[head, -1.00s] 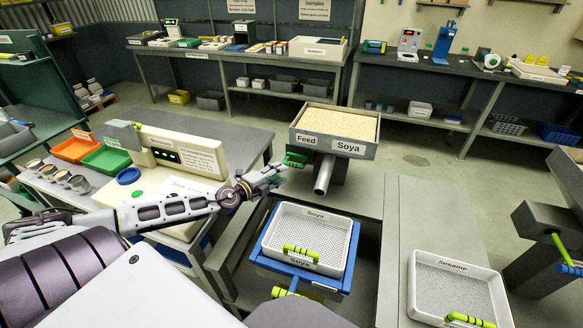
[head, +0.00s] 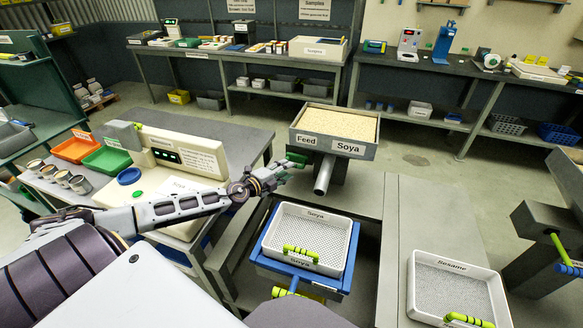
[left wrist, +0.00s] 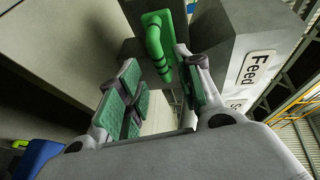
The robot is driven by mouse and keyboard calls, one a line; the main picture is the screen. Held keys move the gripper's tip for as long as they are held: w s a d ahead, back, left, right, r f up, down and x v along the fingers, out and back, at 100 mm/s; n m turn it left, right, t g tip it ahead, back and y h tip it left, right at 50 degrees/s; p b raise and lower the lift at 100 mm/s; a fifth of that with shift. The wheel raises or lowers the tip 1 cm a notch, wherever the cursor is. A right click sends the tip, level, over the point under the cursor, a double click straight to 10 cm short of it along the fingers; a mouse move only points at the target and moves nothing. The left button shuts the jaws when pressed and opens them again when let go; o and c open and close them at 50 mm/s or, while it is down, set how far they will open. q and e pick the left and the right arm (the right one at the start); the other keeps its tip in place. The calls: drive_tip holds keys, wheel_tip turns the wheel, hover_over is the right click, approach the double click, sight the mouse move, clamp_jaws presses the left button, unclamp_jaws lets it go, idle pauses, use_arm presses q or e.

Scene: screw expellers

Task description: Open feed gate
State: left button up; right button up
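The Soya feed hopper (head: 335,128) is a grey box full of pale beans, labelled "Feed" and "Soya", with a spout (head: 323,176) below. A green ribbed gate handle (head: 297,158) sticks out at its left side. In the left wrist view the handle (left wrist: 155,45) hangs just ahead of and between my left fingertips. My left gripper (head: 281,173) is at the handle's near left. Its green-padded fingers (left wrist: 162,78) are spread apart, and I see no clear contact with the handle. My right gripper is not in view.
A white Soya tray (head: 310,235) in a blue frame stands below the spout. A white Sesame tray (head: 455,290) is at the lower right. A grey post machine (head: 545,235) is at far right.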

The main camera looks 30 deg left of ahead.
use_arm(q)
drive_tip(key=x, duration=0.4)
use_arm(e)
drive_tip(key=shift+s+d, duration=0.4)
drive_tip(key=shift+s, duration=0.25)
use_arm(q)
drive_tip(key=shift+d, duration=0.1)
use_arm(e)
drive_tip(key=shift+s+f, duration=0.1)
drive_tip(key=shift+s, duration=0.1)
use_arm(q)
drive_tip(key=c, duration=0.6)
clamp_jaws()
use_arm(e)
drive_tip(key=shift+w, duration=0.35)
